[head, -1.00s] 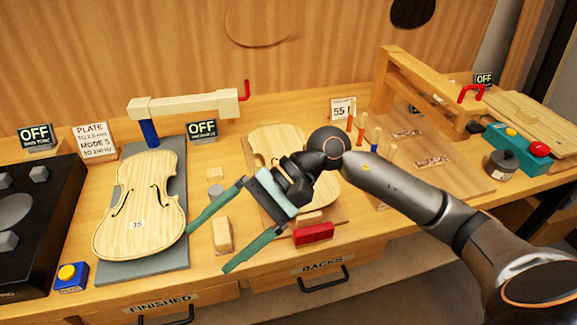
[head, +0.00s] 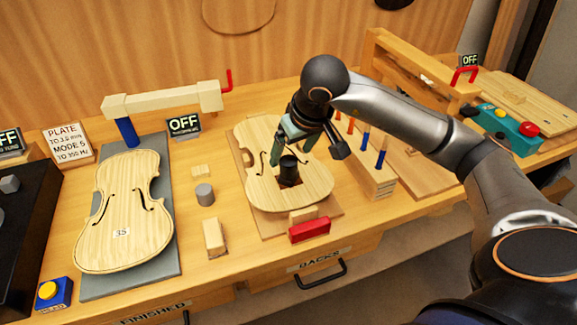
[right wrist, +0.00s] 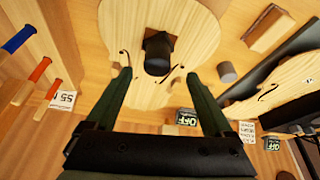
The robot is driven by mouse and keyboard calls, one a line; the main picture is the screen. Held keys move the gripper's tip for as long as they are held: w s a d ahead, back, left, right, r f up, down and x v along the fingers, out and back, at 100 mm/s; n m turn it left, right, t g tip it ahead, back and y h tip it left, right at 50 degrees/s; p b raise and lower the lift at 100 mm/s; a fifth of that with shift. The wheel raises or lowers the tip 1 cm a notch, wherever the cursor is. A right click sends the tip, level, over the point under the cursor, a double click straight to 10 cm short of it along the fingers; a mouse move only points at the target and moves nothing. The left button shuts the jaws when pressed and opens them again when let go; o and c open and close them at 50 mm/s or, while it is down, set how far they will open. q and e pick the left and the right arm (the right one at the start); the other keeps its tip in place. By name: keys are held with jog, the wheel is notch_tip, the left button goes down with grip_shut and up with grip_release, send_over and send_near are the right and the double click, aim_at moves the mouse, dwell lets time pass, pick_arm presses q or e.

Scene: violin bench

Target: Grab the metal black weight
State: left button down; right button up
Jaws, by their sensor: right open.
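The black weight (head: 289,170) is a dark cylinder standing on the pale violin plate (head: 262,190) at the middle of the bench. It also shows in the right wrist view (right wrist: 158,55), near the top centre. My right gripper (head: 292,146) is open and points down just behind and above the weight. In the right wrist view its two green fingers (right wrist: 159,78) are spread to either side of the weight, with nothing held between them. My left gripper is in neither view.
A grey cylinder (head: 205,195) and a wooden block (head: 214,236) stand left of the plate. A red block (head: 309,230) sits at its front edge. A rack of colored-handled tools (head: 372,175) stands close on the right. A finished violin plate (head: 124,212) lies at left.

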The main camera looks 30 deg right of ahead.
aim_at(289, 160)
jog(key=shift+d+p+x, duration=0.15)
jog(key=shift+x, duration=1.2)
jog(key=shift+d+p+x, duration=0.1)
jog(key=shift+p+x, duration=0.05)
jog(key=shift+x, duration=1.2)
jog(key=shift+w+r, duration=0.1)
grip_shut()
